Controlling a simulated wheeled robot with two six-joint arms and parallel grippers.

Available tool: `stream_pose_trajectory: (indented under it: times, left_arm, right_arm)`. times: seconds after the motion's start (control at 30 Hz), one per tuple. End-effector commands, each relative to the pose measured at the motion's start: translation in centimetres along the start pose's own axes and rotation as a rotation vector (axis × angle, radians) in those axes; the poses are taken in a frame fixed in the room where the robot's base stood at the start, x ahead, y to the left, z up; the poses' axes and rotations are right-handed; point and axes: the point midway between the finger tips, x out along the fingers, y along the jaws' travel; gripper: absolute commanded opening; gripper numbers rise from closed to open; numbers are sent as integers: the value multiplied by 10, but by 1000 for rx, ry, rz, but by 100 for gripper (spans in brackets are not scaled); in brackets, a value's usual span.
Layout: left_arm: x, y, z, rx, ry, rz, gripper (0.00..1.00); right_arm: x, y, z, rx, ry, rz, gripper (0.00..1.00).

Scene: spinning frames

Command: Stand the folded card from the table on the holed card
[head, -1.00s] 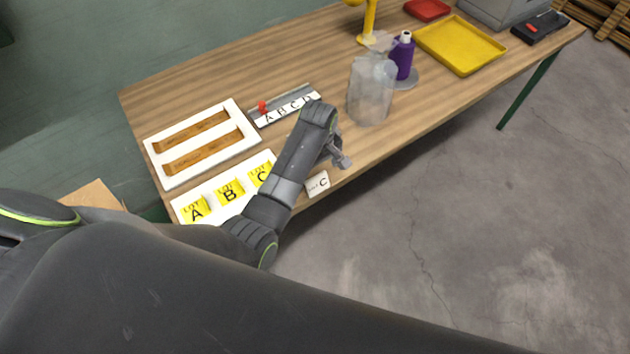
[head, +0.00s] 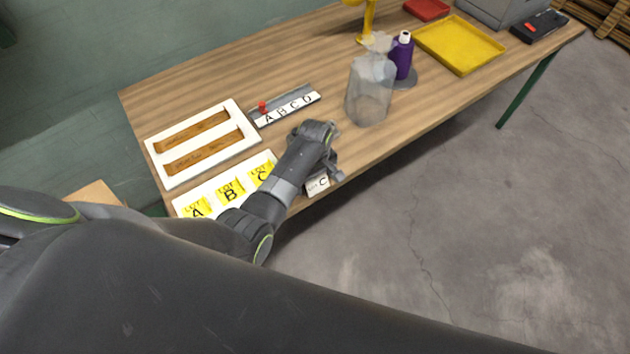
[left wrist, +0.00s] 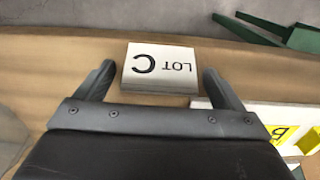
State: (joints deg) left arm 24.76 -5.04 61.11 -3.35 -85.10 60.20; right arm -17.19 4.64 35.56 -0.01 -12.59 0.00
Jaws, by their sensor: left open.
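The folded card (head: 319,185), white and marked LOT C, stands on the table near its front edge. In the left wrist view the folded card (left wrist: 160,68) is between the two fingers of my left gripper (left wrist: 158,75), with a small gap on each side. In the head view my left gripper (head: 334,172) is right beside the card and partly covers it; it is open and holds nothing. My right gripper is not in view.
A white board (head: 215,206) with yellow LOT A, B and C labels lies left of the card. Bare table (head: 230,75) lies behind the holed card.

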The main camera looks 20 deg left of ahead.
Motion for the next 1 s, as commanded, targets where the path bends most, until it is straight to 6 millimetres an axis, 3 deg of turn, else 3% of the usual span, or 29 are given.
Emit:
stream_pose_trajectory:
  times: [0.03,0.4,0.7,1.0]
  left_arm:
    - [0,0,0,0,0,0,85]
    - [0,0,0,0,0,0,38]
    - [-6,1,0,0,1,1,38]
    - [-50,1,0,0,2,5,38]
  right_arm:
    - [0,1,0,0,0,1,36]
    - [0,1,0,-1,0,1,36]
    - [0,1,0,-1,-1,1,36]
    - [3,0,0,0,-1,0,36]
